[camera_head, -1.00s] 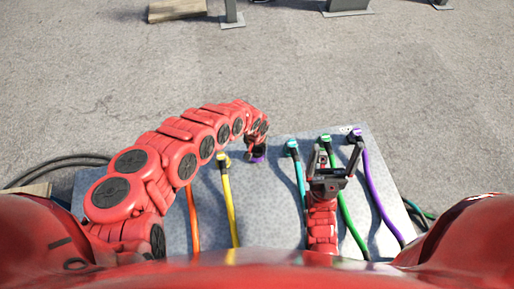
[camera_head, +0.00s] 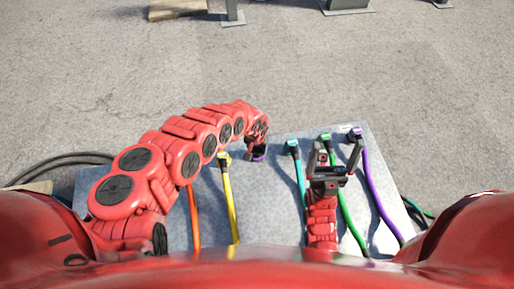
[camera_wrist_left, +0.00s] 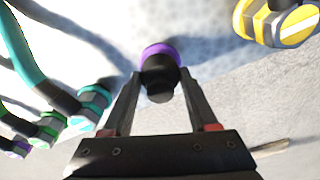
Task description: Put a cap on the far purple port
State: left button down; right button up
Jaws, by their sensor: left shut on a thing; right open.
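My left gripper (camera_head: 258,150) hangs over the back edge of the grey panel (camera_head: 268,215). Its fingers (camera_wrist_left: 152,95) are shut on a dark, round cap (camera_wrist_left: 160,75). A purple ring (camera_wrist_left: 162,50) sits directly against the cap's far end in the left wrist view. In the head view a bit of purple (camera_head: 258,158) shows under the fingers, with no cable visible from it. I cannot tell whether the cap is seated or only touching. My right gripper (camera_head: 328,157) is open and empty above the panel.
An orange cable and a yellow connector (camera_head: 224,158) are near my left arm. Teal (camera_head: 292,147), green (camera_head: 325,140) and purple-cable (camera_head: 355,134) connectors stand to the right along the back edge. Black cables (camera_head: 65,160) lie at the left.

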pick_arm(q)
jog(key=shift+f, duration=0.3)
jog(key=shift+c, duration=0.5)
grip_release()
jog(key=shift+r, duration=0.2)
notch_tip(320, 180, up, 17)
jog(key=s+p, duration=0.2)
jog(key=p, duration=0.3)
jog(key=shift+a+p, duration=0.3)
